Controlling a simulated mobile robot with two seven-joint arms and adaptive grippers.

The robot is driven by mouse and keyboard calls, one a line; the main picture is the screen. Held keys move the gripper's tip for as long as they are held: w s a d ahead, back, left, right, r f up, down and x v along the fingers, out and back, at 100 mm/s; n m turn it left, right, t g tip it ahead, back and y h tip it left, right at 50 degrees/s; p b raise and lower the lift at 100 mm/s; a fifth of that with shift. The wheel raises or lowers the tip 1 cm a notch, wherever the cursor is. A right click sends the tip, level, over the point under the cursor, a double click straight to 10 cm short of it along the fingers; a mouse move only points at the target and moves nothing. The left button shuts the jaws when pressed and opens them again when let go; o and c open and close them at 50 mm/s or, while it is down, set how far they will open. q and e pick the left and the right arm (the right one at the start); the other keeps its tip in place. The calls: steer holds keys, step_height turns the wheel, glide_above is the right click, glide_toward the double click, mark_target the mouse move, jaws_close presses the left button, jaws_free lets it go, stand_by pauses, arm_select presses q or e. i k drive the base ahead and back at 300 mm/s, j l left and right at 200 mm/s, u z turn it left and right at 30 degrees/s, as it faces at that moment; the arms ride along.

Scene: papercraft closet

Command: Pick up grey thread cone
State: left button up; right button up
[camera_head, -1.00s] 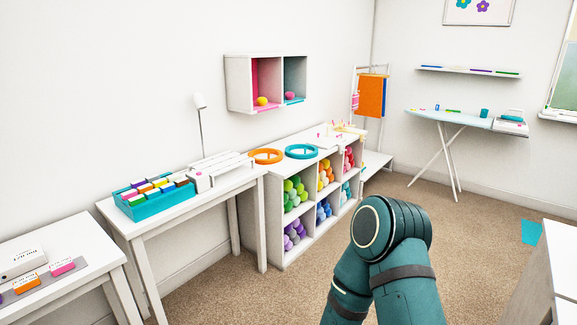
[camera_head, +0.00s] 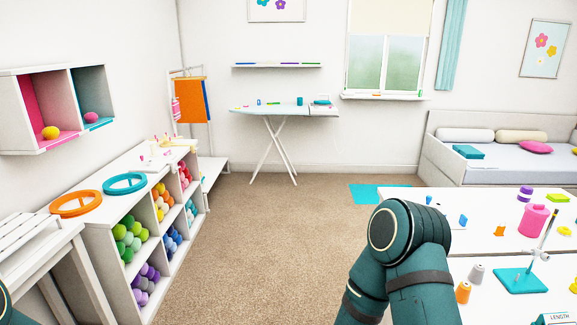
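A small grey cone, which looks like the grey thread cone (camera_head: 476,273), stands on the white table at the lower right. An orange cone (camera_head: 463,292) stands just in front of it and to its left. My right arm rises in the lower middle, left of the table, and its gripper is out of view. Only a sliver of my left arm shows at the lower left edge; its gripper is also out of view.
The white table (camera_head: 520,257) also bears a teal stand (camera_head: 521,281), a pink bottle (camera_head: 534,220) and several small items. A low shelf unit (camera_head: 119,287) with yarn stands left. Carpet (camera_head: 255,240) between them is clear. A bed (camera_head: 500,172) stands at the back right.

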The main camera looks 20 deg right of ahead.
mark_target(475, 276)
steer(key=i+z, duration=0.25)
steer(key=z, duration=0.2)
steer(key=i+z, duration=0.2)
steer(key=z, duration=0.25)
steer(key=i+j+z, duration=0.15)
steer(key=z, duration=0.3)
steer(key=i, duration=0.1)
